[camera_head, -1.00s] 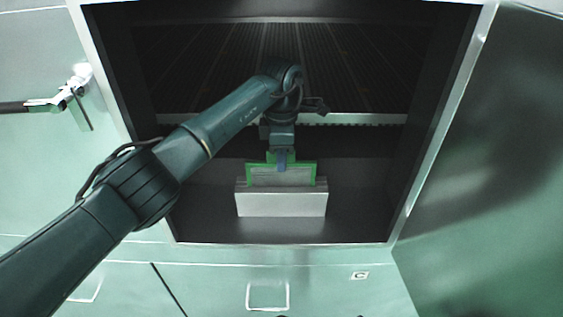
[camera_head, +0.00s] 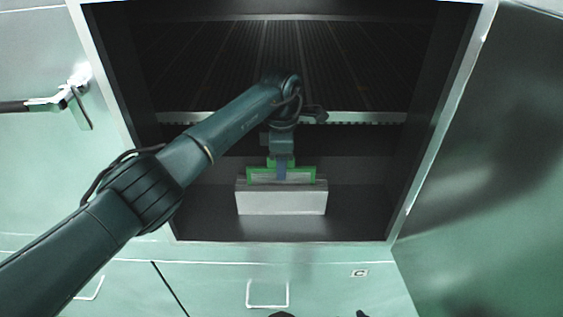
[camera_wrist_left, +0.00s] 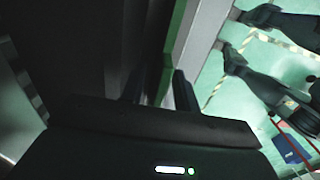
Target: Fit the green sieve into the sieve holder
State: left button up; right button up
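The green sieve (camera_head: 296,175), a green frame around a grey panel, stands upright over the sieve holder inside the open cabinet. The sieve holder (camera_head: 281,203) is a light grey block on the cabinet floor. The sieve's lower edge meets the holder's top; how deep it sits in it cannot be seen. My left gripper (camera_head: 281,168) is above the holder, shut on the sieve's upper middle part. In the left wrist view, the green edge of the sieve (camera_wrist_left: 175,40) runs between my left gripper's dark fingers (camera_wrist_left: 160,90). My right gripper is not in view.
Cabinet walls (camera_head: 435,130) rise on both sides of the holder. A ribbed surface with a light front edge (camera_head: 365,118) lies behind it. The open door (camera_head: 490,160) is at the right. Floor (camera_head: 350,228) is clear beside and before the holder.

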pick_arm(q)
notch_tip(320, 180, up, 12)
jog(key=b, duration=0.2)
jog(key=s+d+f+n+g+h, duration=0.1)
jog(key=s+d+f+n+h, duration=0.3)
jog(key=s+d+h, duration=0.35)
jog(key=s+d+f+n+g+h, duration=0.1)
jog(key=s+d+f+n+h, duration=0.3)
jog(key=d+h, duration=0.5)
jog(key=a+f+n+t+y, duration=0.3)
jog(key=a+f+n+t, duration=0.2)
jog(key=a+n+t, duration=0.75)
jog(key=a+f+n+t+y, duration=0.3)
jog(key=a+f+n+t, duration=0.3)
jog(key=n, duration=1.2)
jog(key=s+a+f+n+g+y, duration=0.6)
jog(key=s+a+f+n, duration=0.6)
jog(key=s, duration=0.4)
jog(key=shift+s+a+f+y, duration=0.2)
jog(key=shift+s+f+y, duration=0.05)
jog(key=shift+f+y, duration=0.3)
